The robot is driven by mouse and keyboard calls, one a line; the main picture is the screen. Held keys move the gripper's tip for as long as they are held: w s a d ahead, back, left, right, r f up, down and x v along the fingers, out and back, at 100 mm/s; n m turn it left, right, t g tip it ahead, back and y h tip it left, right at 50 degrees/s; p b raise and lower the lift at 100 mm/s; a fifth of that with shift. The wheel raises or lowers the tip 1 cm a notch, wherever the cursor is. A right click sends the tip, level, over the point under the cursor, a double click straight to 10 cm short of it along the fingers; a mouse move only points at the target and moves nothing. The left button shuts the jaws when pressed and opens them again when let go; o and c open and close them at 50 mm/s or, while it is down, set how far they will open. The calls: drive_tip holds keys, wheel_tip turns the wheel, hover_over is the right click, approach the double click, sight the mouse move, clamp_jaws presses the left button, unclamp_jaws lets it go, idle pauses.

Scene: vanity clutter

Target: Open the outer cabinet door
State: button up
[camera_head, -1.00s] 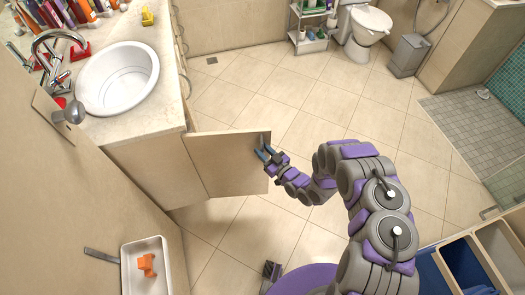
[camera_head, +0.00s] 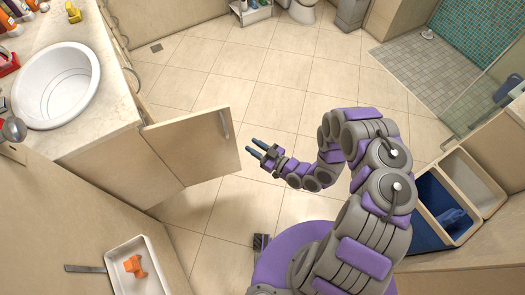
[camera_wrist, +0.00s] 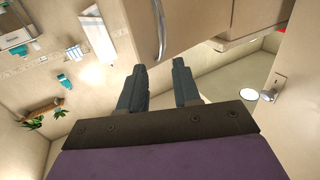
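The outer cabinet door (camera_head: 190,145) is a beige panel below the counter, swung well out from the vanity cabinet (camera_head: 105,168). Its metal handle (camera_head: 225,123) is near the free edge. The handle also shows at the top of the wrist view (camera_wrist: 160,28). My gripper (camera_head: 251,147) is just right of the door's free edge in the head view, apart from the handle. Its two fingers (camera_wrist: 160,85) are spread with nothing between them in the wrist view.
A white sink (camera_head: 55,85) is set in the counter above the cabinet. A white tray (camera_head: 158,275) with an orange item is at the lower left. Open bins (camera_head: 450,200) stand at the right. The tiled floor (camera_head: 300,85) beyond my gripper is clear.

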drive_tip(key=shift+v, duration=1.65)
drive_tip(key=shift+w, duration=0.1)
